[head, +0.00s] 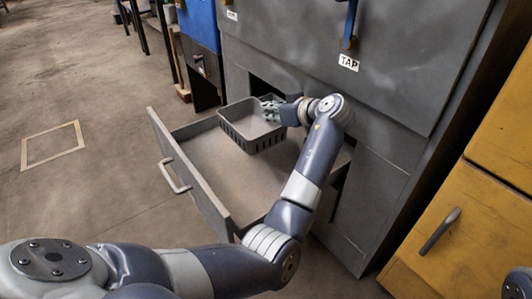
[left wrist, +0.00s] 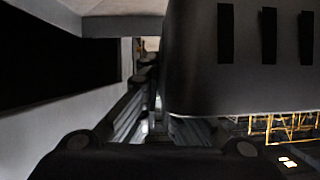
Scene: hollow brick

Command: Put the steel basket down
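The steel basket (head: 252,132) is a grey open box with slotted walls. It is at the back of the pulled-out drawer (head: 193,187), and I cannot tell whether it rests on the drawer floor. My left gripper (head: 270,110) is at the basket's right rim, with its fingers over that edge. In the left wrist view the basket's dark slotted wall (left wrist: 245,65) fills the upper right, close against the fingers (left wrist: 150,95). That view is dark, and the basket partly hides the fingers, so their grip is unclear. My right gripper is out of view.
The drawer has a handle (head: 174,177) and bare floor in front of the basket. The grey cabinet (head: 370,60) rises behind it. A yellow cabinet (head: 470,225) stands at right, and a blue unit (head: 199,23) at the back. A marked square (head: 52,146) lies on the open floor.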

